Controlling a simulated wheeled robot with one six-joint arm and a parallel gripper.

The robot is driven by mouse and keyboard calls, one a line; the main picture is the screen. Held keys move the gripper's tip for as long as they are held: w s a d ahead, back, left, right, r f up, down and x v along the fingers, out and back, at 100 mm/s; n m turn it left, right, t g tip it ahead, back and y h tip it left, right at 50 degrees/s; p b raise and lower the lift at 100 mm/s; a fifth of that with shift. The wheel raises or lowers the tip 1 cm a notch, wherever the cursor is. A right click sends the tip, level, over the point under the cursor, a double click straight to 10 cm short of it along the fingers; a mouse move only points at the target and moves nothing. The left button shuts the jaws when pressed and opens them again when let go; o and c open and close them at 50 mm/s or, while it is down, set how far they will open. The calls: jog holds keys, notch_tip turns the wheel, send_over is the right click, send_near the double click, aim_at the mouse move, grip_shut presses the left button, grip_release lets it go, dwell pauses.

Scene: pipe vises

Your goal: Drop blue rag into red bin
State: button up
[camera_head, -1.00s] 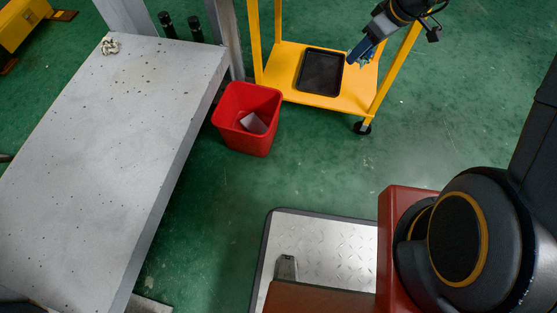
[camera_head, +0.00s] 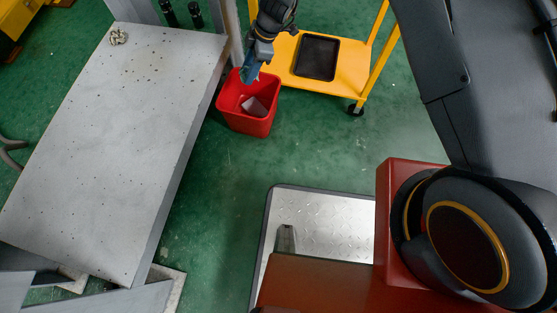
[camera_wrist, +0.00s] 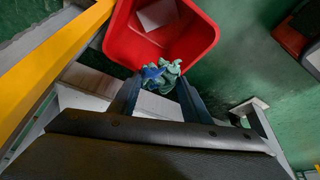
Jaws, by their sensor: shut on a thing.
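The blue rag (camera_wrist: 167,77) is a small crumpled blue-green bundle between my fingertips. My gripper (camera_head: 248,80) is shut on it; the fingers also show in the wrist view (camera_wrist: 160,88). In the head view the gripper hangs over the back of the red bin (camera_head: 249,124). In the wrist view the rag overlaps the near rim of the red bin (camera_wrist: 197,35), whose open mouth shows beyond it. The rag's height above the rim cannot be told. A pale flat piece (camera_head: 254,106) lies inside the bin.
A yellow cart (camera_head: 344,85) with a black tray (camera_head: 317,57) stands right of the bin. A grey metal table (camera_head: 130,130) fills the left, a light crumpled thing (camera_head: 118,36) at its back. Green floor in front of the bin is clear.

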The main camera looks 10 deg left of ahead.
notch_tip(320, 180, down, 6)
jog(key=b, duration=0.3)
jog(key=shift+r, duration=0.1)
jog(key=o, duration=1)
jog(key=shift+d+r, duration=0.1)
jog(key=s+p+v, duration=0.1)
jog(key=v, duration=0.6)
jog(key=shift+w+r+p, duration=0.3)
jog(key=shift+w+p, duration=0.1)
jog(key=shift+w, duration=0.15)
